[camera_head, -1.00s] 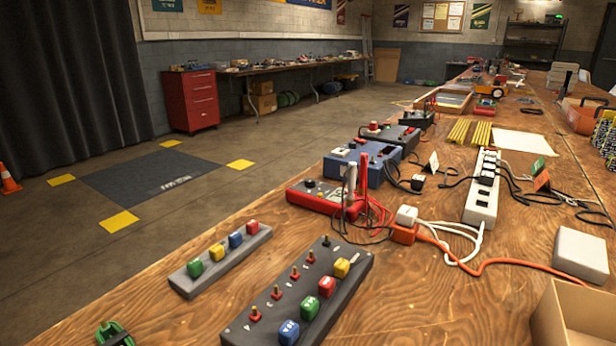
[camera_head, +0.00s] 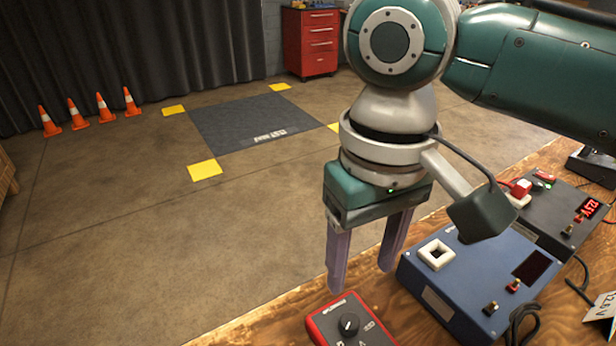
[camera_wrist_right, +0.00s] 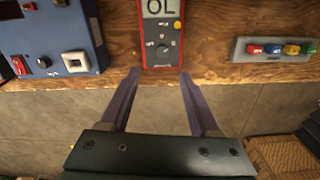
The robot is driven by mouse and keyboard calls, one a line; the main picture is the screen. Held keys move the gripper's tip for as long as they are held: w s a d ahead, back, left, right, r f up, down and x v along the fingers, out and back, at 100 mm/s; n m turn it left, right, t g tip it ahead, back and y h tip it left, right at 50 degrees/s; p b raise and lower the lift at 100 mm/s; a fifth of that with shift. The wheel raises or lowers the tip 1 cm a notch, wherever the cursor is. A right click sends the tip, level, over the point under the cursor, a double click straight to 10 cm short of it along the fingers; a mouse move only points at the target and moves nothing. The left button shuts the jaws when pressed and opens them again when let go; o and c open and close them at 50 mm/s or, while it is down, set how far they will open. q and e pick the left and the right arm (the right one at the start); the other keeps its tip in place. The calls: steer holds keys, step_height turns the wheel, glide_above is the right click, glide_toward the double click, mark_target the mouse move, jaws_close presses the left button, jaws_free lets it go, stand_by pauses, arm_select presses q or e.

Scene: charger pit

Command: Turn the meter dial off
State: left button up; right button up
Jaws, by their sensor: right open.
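The red multimeter (camera_head: 322,328) lies at the table's edge at the bottom of the head view, partly cut off. Its round black dial (camera_head: 348,324) shows near its end. In the right wrist view the meter (camera_wrist_right: 148,54) is at top centre, its screen (camera_wrist_right: 160,8) reads "OL", and its dial (camera_wrist_right: 163,48) is above the fingertips. My right gripper (camera_head: 362,278) is open and empty, pointing down above and beyond the meter in the head view. Its two purple fingers (camera_wrist_right: 157,75) are apart in the wrist view, with the dial not between them. My left gripper is not in view.
A blue box (camera_head: 468,290) with a white square socket stands right of the meter. A dark box with a red display (camera_head: 560,215) is behind it. A strip of coloured buttons (camera_wrist_right: 280,48) lies on the meter's other side. Open floor lies past the table edge.

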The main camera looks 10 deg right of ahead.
mark_target(350, 321)
steer(key=f+b, duration=0.1)
steer(key=f, duration=0.3)
steer(key=f+b, duration=0.2)
steer(key=f, duration=0.3)
steer(key=shift+s+a+f, duration=0.15)
steer(key=shift+s+a, duration=0.05)
steer(key=shift+f, duration=0.35)
steer(key=shift+c, duration=0.3)
steer(key=shift+c, duration=1.4)
jaws_close()
